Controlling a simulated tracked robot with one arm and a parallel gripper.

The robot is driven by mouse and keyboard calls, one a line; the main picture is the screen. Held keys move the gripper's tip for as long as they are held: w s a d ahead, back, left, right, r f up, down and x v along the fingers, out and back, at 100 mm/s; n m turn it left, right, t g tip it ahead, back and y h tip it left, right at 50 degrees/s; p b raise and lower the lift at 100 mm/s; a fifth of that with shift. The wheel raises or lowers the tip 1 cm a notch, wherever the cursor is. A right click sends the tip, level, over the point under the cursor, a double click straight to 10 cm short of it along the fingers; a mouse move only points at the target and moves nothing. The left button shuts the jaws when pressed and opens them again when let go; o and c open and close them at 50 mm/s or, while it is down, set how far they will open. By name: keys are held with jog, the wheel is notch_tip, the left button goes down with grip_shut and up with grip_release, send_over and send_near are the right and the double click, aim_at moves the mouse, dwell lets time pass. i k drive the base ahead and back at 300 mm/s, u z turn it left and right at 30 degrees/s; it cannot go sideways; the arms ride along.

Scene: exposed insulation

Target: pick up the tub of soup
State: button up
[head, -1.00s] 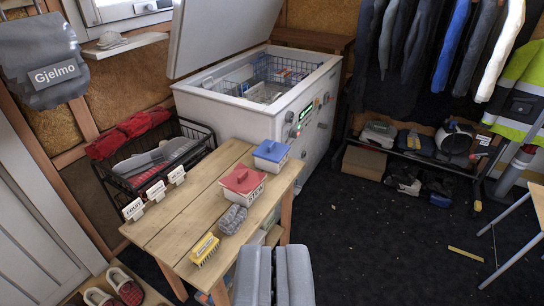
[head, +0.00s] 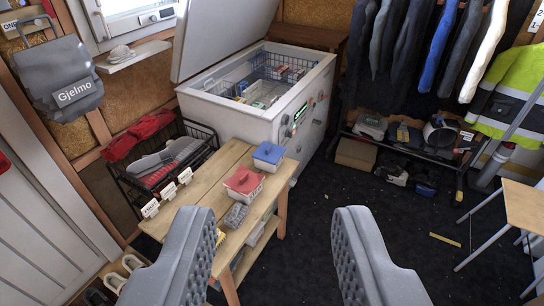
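Two small white tubs stand on the wooden table. One has a red lid (head: 243,181) and one behind it, farther right, has a blue lid (head: 268,155). Both carry labels on the front that are too small to read now, so I cannot tell which is the soup. My gripper (head: 272,217) is open and empty, its two grey padded fingers wide apart in front of the table's near right part. The fingers are nearer to the camera than the tubs and touch neither. Both tubs are in clear view.
A grey ribbed item (head: 236,215) lies before the red-lidded tub. A yellow brush (head: 220,237) is partly hidden by my left finger. Label cards stand along the table's left edge. An open chest freezer (head: 235,117) stands behind. Dark floor (head: 330,190) to the right is mostly clear.

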aim_at(269, 158)
jog(key=u, duration=0.1)
jog(key=k, duration=0.35)
jog(key=z, duration=0.95)
jog(key=i, duration=2.4)
jog(key=u, duration=0.85)
jog(key=i, duration=0.45)
jog(key=u, duration=0.15)
jog(key=k, duration=0.85)
jog(key=u, duration=0.2)
jog(key=i, duration=0.85)
jog(key=z, duration=0.05)
